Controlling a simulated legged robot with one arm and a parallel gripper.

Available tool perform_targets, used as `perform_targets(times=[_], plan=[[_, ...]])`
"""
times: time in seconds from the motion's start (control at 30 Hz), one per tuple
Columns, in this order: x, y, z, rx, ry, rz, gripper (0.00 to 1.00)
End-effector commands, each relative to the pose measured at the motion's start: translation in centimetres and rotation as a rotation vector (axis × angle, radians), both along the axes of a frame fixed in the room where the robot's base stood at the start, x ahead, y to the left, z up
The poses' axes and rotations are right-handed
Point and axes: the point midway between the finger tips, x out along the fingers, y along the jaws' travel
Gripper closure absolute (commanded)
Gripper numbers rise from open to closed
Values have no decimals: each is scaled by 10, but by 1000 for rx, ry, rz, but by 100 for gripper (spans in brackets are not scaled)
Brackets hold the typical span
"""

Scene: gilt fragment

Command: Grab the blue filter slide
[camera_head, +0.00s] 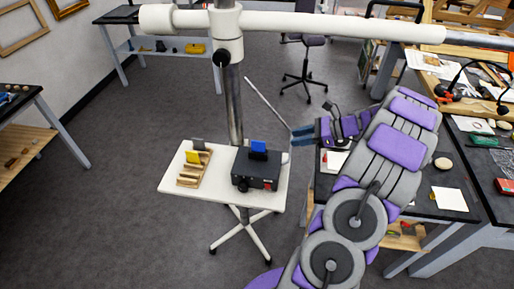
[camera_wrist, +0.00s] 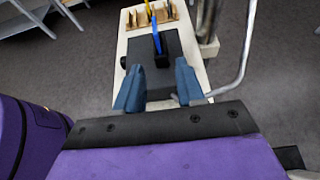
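The blue filter slide (camera_head: 258,147) stands upright in the top of a black projector-like box (camera_head: 247,168) on a small white stand table (camera_head: 222,194). In the wrist view the slide (camera_wrist: 156,38) shows edge-on as a thin blue strip, beyond the fingertips and roughly between them. My gripper (camera_head: 303,131) is to the right of the box, apart from the slide. In the wrist view my gripper (camera_wrist: 160,80) has its two blue fingers spread wide with nothing between them.
A wooden rack (camera_head: 188,178) at the table's left holds a yellow slide (camera_head: 193,157) and a grey slide (camera_head: 198,143). A metal pole (camera_head: 234,105) rises behind the box, with a thin rod (camera_head: 268,103) slanting near my gripper. A cluttered workbench (camera_head: 470,150) stands at right.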

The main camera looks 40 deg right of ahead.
Motion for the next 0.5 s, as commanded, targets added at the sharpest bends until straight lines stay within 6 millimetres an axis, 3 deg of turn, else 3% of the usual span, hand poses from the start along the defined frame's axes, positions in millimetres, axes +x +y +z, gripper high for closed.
perform_targets(times=[0.2, 0.5], plan=[[31, 33, -19, -4, 3, 6, 62], [62, 49, -40, 6, 0, 5, 62]])
